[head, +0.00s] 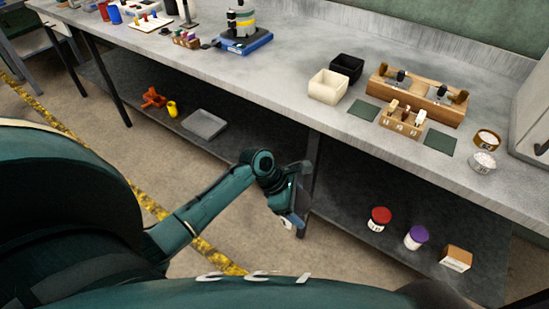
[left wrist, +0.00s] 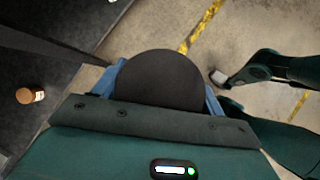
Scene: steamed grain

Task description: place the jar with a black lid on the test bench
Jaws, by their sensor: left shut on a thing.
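The jar with a black lid (left wrist: 160,80) shows in the left wrist view as a round black top between blue fingers; its body is hidden below. My left gripper (head: 295,217) is shut on it, in front of the bench and below its top. In the head view the jar cannot be made out clearly. The long grey bench (head: 285,80) runs across the head view, with a dark lower shelf. Another arm of mine shows at the right in the left wrist view, with my right gripper (left wrist: 218,77) small at its end; its jaws are unclear.
The bench top holds a white bin (head: 328,86), a black bin (head: 347,68), a wooden rack (head: 415,95), dark green mats (head: 363,110) and two small dishes at right. A red-lidded jar (head: 379,219), a purple-lidded jar (head: 416,237) and a box (head: 456,259) stand on the lower shelf.

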